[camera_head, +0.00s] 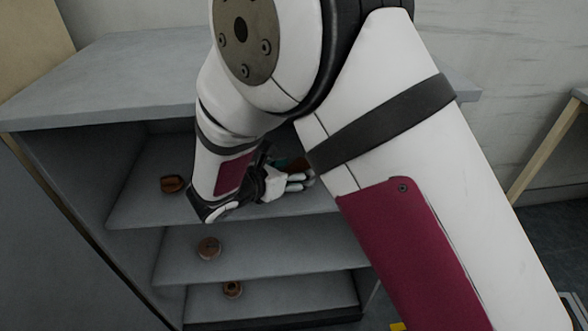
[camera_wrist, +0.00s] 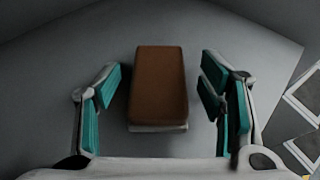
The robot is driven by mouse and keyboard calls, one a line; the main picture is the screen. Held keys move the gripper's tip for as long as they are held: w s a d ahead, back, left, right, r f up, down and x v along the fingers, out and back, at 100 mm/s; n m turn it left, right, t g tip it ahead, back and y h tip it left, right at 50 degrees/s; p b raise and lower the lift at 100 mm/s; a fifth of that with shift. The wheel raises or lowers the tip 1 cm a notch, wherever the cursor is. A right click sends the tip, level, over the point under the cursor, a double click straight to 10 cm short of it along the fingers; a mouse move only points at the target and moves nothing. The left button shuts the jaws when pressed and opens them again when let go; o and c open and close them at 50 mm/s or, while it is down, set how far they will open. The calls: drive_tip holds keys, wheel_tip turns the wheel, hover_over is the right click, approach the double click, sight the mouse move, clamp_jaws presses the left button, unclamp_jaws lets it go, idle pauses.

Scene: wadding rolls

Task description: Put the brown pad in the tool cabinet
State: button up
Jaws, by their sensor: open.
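The brown pad (camera_wrist: 158,85) is a rectangular block with a pale underside, in the middle of the wrist view. It lies between the two teal-padded fingers of my gripper (camera_wrist: 160,72), with a gap on each side. My gripper is open and does not touch it. The pad appears to rest on a grey surface. In the head view, my gripper (camera_head: 294,180) is inside the upper compartment of the grey tool cabinet (camera_head: 130,75). A small brown patch, likely the pad, shows behind the fingers there, mostly hidden by my arm.
A dark brown item (camera_head: 173,184) sits at the left on the upper shelf. A brown roll (camera_head: 208,248) sits on the middle shelf and another roll (camera_head: 232,289) on the lower one. The cabinet's top and side walls enclose my gripper. The middle shelf's right part looks clear.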

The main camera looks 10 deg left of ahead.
drive_tip(key=shift+r, duration=0.15)
drive_tip(key=p+v, duration=0.2)
drive_tip(key=v, duration=0.9)
drive_tip(key=shift+p, duration=0.3)
drive_tip(key=shift+s+a+r, duration=0.2)
drive_tip(key=shift+s, duration=0.15)
